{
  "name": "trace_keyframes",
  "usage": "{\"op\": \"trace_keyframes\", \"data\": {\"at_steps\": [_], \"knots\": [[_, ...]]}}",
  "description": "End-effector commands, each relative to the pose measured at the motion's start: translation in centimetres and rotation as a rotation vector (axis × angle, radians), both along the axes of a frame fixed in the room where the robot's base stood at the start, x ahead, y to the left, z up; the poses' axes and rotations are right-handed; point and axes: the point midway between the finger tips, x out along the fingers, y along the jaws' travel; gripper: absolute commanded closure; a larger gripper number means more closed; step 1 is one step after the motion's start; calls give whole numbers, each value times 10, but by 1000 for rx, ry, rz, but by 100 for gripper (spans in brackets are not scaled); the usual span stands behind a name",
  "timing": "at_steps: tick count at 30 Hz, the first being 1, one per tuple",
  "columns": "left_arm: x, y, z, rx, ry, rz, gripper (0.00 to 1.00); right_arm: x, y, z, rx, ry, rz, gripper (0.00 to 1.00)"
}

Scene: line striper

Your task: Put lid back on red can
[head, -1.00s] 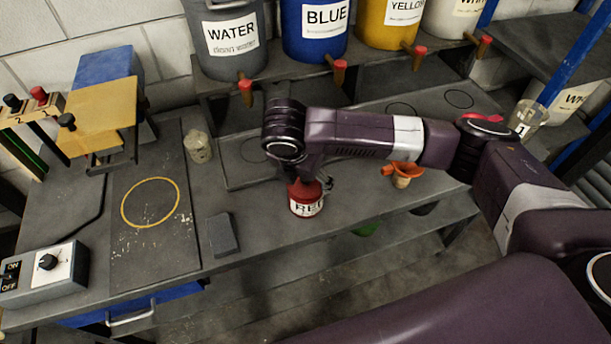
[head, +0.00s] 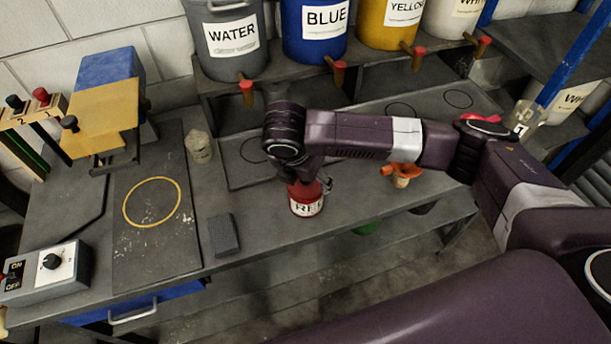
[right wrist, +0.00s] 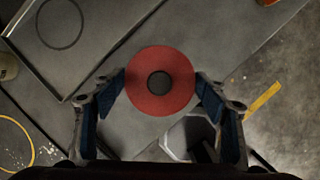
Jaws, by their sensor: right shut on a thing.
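The red can (head: 306,207), with a white label, stands upright on the grey bench in the head view. My right gripper (right wrist: 160,83) is right over it, and my wrist hides most of its top in the head view. In the right wrist view a round red lid (right wrist: 138,97) with a dark centre fills the space between the two fingertips, and the gripper is shut on it. The lid hides the can below it there, so I cannot tell whether it rests on the rim or is just above. My left gripper is not in view.
A dark block (head: 223,235) lies left of the can, and a pale jar (head: 199,147) stands farther back. An orange funnel-like thing (head: 404,171) is to the right. Large paint buckets with taps, such as the blue one (head: 313,32), line the back. The bench's front edge is close.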

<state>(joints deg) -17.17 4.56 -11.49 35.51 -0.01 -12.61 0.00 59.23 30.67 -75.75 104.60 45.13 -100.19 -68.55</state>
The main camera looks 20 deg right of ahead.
Motion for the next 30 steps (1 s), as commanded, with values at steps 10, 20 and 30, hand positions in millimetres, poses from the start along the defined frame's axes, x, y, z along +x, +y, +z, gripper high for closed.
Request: {"op": "trace_keyframes", "data": {"at_steps": [10, 20, 30], "knots": [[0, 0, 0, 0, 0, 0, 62, 0, 0, 0, 0, 0, 0, 30], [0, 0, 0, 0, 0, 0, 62, 0, 0, 0, 0, 0, 0, 13], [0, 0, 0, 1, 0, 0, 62, 0, 0, 0, 0, 0, 0, 0]]}}
